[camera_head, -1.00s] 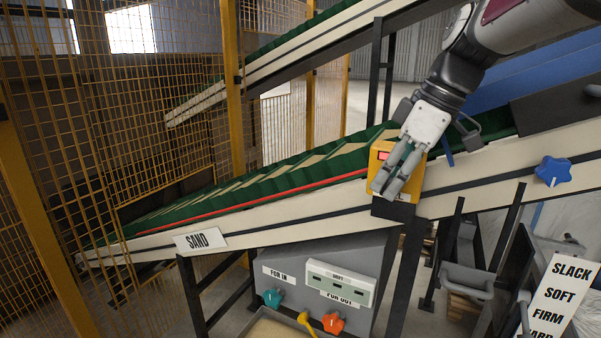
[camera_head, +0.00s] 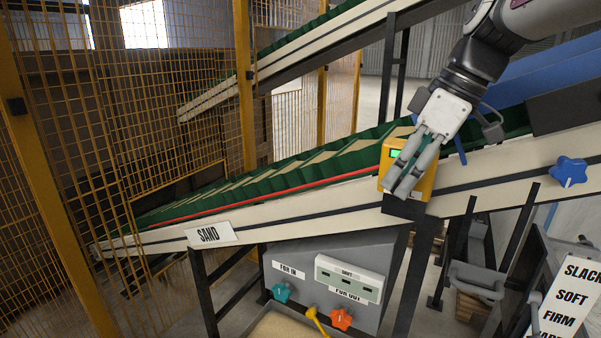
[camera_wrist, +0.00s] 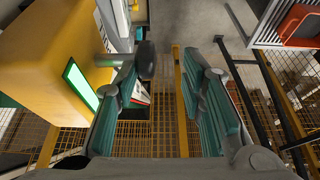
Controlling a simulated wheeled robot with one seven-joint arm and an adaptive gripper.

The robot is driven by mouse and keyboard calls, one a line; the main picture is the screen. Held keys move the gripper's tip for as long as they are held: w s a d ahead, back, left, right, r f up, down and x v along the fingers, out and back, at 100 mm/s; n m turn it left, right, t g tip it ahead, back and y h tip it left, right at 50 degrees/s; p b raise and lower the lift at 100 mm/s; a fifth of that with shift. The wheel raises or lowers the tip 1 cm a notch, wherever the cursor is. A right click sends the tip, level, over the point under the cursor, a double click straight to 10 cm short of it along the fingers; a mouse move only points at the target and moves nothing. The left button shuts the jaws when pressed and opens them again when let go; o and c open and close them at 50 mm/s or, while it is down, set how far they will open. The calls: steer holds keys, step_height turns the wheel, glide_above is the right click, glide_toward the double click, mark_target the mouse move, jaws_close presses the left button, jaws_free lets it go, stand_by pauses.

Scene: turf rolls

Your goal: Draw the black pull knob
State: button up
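The black pull knob (camera_wrist: 146,60) shows in the wrist view as a dark rounded shape beside the yellow box (camera_wrist: 65,55), just past the tip of the left finger. I cannot tell whether it touches that finger. My gripper (camera_wrist: 168,78) is open, with a clear gap between its two teal-padded fingers. In the head view my gripper (camera_head: 401,184) lies across the front of the yellow box (camera_head: 427,184) on the conveyor's side and hides part of it, and the knob does not show there. The box's small screen (camera_head: 400,154) is lit green.
A cream conveyor frame (camera_head: 330,212) with a SAND sign (camera_head: 211,234) slopes across the view. A blue star knob (camera_head: 569,172) sits on the right. Below are a grey panel with teal (camera_head: 281,292) and orange (camera_head: 341,319) knobs. Yellow mesh fencing (camera_head: 170,110) stands left.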

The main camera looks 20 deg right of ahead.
steer(key=v, duration=1)
steer(key=shift+s+r, duration=0.15)
steer(key=shift+s, duration=0.05)
